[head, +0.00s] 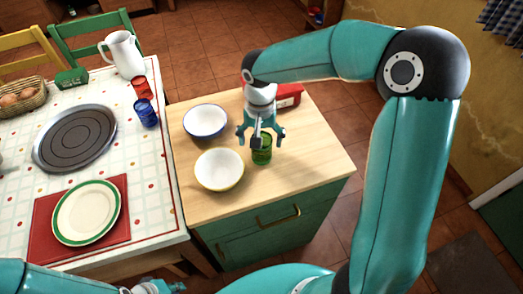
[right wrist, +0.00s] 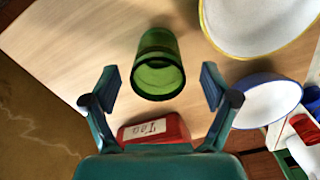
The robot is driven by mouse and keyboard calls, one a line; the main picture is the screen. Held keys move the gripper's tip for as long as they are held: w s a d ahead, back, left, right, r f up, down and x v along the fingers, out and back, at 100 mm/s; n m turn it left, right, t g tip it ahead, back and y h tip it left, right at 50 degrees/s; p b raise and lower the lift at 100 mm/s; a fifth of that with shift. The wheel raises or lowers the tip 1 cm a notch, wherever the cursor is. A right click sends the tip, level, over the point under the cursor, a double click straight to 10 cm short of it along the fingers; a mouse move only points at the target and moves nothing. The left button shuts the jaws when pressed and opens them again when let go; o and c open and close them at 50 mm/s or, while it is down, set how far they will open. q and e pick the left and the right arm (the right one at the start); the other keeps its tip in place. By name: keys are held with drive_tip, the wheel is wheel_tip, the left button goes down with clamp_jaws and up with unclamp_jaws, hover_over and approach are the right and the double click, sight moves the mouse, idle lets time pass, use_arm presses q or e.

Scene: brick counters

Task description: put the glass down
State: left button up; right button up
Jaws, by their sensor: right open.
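The green glass (head: 262,155) stands on the wooden top of the green cabinet (head: 300,166), right of the yellow-rimmed bowl. In the right wrist view the glass (right wrist: 158,66) shows its open rim towards me and looks empty. My right gripper (head: 261,135) is open just above the glass. In the right wrist view its fingers (right wrist: 160,80) are spread to either side of the glass, with gaps between; they do not grip it. Part of my left gripper (head: 160,287) shows at the bottom left edge, too cut off to tell its state.
A yellow-rimmed bowl (head: 219,170), a blue-rimmed bowl (head: 205,121) and a red tea box (head: 289,96) share the cabinet top. The right front of the top is clear. The tiled table (head: 158,190) at left bears a plate (head: 87,212), a pitcher (head: 124,54) and red and blue glasses.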

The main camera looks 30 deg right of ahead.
drive_tip(key=shift+w+d+f+p, duration=0.1)
drive_tip(key=shift+f+p, duration=0.05)
drive_tip(key=shift+f, duration=0.85)
drive_tip(key=shift+w+d+f+p, duration=0.1)
drive_tip(key=shift+d+f+p, duration=0.05)
drive_tip(key=shift+f, duration=0.8)
drive_tip(key=shift+w+d+f+p, duration=0.1)
drive_tip(key=shift+f+p, duration=0.05)
drive_tip(key=shift+f, duration=0.85)
drive_tip(key=c, duration=1.4)
drive_tip(key=shift+r, duration=0.15)
